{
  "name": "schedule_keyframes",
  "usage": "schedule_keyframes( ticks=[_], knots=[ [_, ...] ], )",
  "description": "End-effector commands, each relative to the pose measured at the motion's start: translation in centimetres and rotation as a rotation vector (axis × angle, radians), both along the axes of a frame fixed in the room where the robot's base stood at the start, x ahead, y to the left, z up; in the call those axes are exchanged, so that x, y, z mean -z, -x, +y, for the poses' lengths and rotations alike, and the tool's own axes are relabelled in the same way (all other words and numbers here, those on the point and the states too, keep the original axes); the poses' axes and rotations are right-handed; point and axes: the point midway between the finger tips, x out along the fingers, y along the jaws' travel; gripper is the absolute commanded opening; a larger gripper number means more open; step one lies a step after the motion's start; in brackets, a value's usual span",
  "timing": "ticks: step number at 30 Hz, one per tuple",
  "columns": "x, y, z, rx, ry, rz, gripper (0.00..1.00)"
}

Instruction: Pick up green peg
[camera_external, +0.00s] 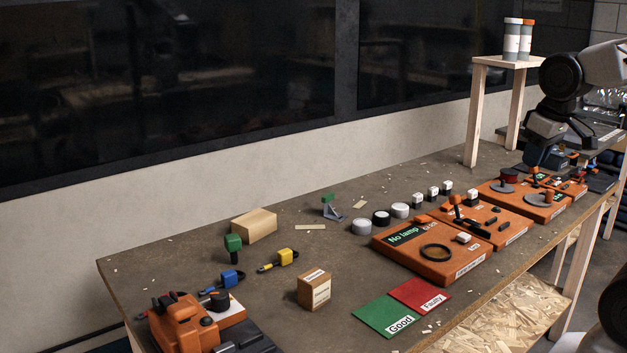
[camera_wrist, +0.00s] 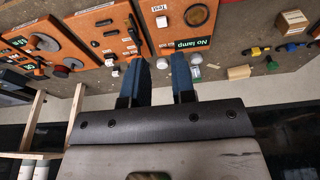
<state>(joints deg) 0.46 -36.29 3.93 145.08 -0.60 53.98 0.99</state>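The green peg (camera_external: 232,243) has a green block head on a dark shaft and stands upright on the table, left of the wooden block. In the wrist view it appears as a small green shape (camera_wrist: 271,63) at the right, beside the wooden block. My gripper (camera_wrist: 160,62) shows two blue fingers spread apart with nothing between them. In the external view my gripper (camera_external: 539,152) is at the far right end of the table, well away from the peg, and its fingers are partly hidden there.
Near the peg are a wooden block (camera_external: 254,225), a blue-headed item (camera_external: 230,280), a yellow-headed item (camera_external: 287,257) and a small wooden box (camera_external: 314,289). A smaller green block (camera_external: 328,199) sits on a grey bracket. Orange boards (camera_external: 432,262) and a wooden shelf (camera_external: 508,62) stand toward my gripper.

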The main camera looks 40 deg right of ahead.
Motion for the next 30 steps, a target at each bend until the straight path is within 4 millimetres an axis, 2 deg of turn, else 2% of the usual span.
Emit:
schedule_keyframes(
  ticks=[1,8,20,26,30],
  knots=[
    [0.0,0.0,0.0,0.0,0.0,0.0,0.32],
    [0.0,0.0,0.0,0.0,0.0,0.0,0.67],
    [0.0,-0.3,0.2,0.006,-0.011,0.005,0.68],
    [0.1,-2.1,1.5,0.043,-0.076,0.029,0.68],
    [0.1,-4.4,3.3,0.093,-0.158,0.061,0.68]
  ],
)
